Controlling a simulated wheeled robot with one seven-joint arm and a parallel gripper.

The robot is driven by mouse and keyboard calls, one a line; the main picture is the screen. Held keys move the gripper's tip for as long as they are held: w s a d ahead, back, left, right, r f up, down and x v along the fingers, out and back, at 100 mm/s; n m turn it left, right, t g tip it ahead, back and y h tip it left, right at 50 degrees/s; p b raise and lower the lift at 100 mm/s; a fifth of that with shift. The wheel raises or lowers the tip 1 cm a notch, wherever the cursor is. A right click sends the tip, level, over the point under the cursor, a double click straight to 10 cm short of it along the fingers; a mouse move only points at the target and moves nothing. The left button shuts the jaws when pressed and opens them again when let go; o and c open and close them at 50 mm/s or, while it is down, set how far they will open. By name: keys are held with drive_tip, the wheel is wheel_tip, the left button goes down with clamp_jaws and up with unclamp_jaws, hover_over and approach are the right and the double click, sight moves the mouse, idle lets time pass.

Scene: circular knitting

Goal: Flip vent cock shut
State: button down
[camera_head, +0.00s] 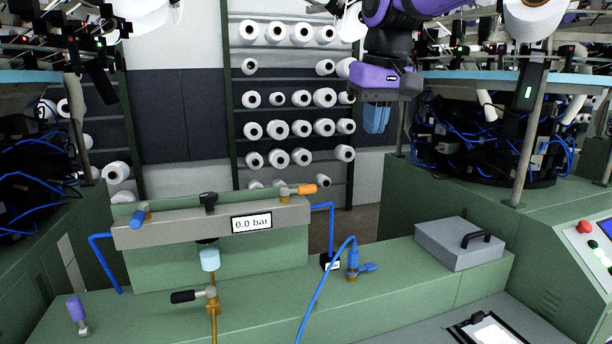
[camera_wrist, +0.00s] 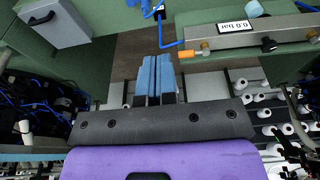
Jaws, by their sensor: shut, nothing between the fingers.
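Several cocks show in the head view, and no readable label tells which is the vent cock. On the grey manifold bar (camera_head: 180,227) are a blue-handled cock (camera_head: 139,217) at left, a black knob (camera_head: 208,200) in the middle and an orange-handled cock (camera_head: 300,190) at right. Below are a black-handled brass cock (camera_head: 190,296), a purple-handled cock (camera_head: 76,310) and a blue-handled cock (camera_head: 360,267). My gripper (camera_head: 376,130) is shut and empty, up and right of the manifold, apart from every cock. The wrist view shows its blue fingers (camera_wrist: 156,60) together and the orange handle (camera_wrist: 194,54).
A display (camera_head: 251,223) reads 0.0 bar. Blue hoses (camera_head: 322,290) run around the manifold. A grey box (camera_head: 465,243) with a black handle stands at right on the green bench (camera_head: 415,290). A yarn-cone rack stands behind. Knitting machinery flanks both sides.

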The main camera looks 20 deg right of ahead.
drive_tip(key=w+a+r+g, duration=0.1)
drive_tip(key=w+r, duration=0.1)
drive_tip(key=w, duration=0.8)
drive_tip(key=g, duration=0.2)
hover_over(298, 190)
drive_tip(key=s+d, duration=0.3)
drive_tip(key=d, duration=0.2)
drive_tip(key=f, duration=0.2)
drive_tip(key=w+a+f+g, duration=0.1)
drive_tip(key=w+f, duration=0.2)
drive_tip(key=w, duration=0.3)
drive_tip(key=w+f+g, duration=0.1)
drive_tip(key=w+f, duration=0.2)
drive_tip(key=w, duration=0.3)
drive_tip(key=shift+w+a+f, duration=0.3)
drive_tip(key=shift+w+a, duration=0.05)
drive_tip(key=shift+a, duration=0.05)
drive_tip(key=shift+f, duration=0.1)
drive_tip(key=x, duration=0.9)
drive_tip(key=shift+s+f, duration=0.25)
drive_tip(key=shift+f, duration=0.05)
drive_tip(key=shift+s+f, duration=0.25)
drive_tip(key=shift+s, duration=0.4)
drive_tip(key=shift+s+f, duration=0.25)
drive_tip(key=shift+s, duration=0.35)
drive_tip(key=shift+s+f, duration=0.2)
drive_tip(key=shift+s, duration=0.45)
